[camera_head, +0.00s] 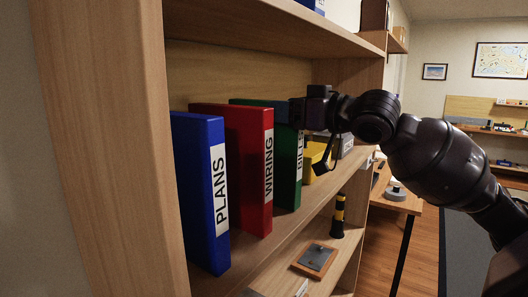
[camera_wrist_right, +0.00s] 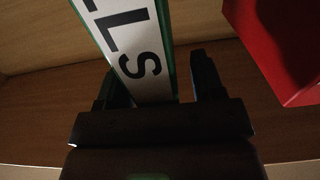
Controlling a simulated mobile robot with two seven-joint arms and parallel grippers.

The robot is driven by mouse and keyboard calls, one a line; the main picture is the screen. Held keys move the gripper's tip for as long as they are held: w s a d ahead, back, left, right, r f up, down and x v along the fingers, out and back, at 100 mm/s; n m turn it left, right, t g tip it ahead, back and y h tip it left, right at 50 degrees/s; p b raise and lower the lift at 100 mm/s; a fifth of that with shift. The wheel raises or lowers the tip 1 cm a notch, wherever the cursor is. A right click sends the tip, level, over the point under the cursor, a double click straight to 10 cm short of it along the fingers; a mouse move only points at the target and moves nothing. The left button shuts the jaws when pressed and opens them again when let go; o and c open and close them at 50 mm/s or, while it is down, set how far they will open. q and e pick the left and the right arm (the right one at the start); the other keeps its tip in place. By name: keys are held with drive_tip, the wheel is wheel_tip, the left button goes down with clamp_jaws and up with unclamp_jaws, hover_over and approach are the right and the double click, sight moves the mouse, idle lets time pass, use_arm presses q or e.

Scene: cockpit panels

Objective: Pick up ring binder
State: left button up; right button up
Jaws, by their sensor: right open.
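Three ring binders stand upright on the wooden shelf: a blue one labelled PLANS (camera_head: 198,190), a red one labelled WIRING (camera_head: 238,165) and a green one labelled BILLS (camera_head: 287,165). My right gripper (camera_head: 313,128) is at the upper part of the green binder's spine and hides the end of its label. In the right wrist view, the open fingers stand on either side of the green binder (camera_wrist_right: 135,45), with a visible gap at the right finger. I cannot tell whether the left finger touches it. The red binder (camera_wrist_right: 285,45) is right of the fingers there. My left gripper is not in view.
A yellow object (camera_head: 316,158) stands behind my right gripper on the same shelf. The upper shelf board (camera_head: 270,30) is above the binders. A lower shelf holds a black-and-yellow cylinder (camera_head: 338,215) and a small wooden-based item (camera_head: 315,260). A desk (camera_head: 400,202) stands beyond.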

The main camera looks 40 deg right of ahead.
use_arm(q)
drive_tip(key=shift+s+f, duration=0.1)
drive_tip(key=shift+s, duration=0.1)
use_arm(e)
drive_tip(key=shift+w, duration=0.25)
drive_tip(key=shift+c, duration=0.7)
clamp_jaws()
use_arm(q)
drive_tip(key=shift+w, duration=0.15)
use_arm(e)
drive_tip(key=shift+r, duration=0.1)
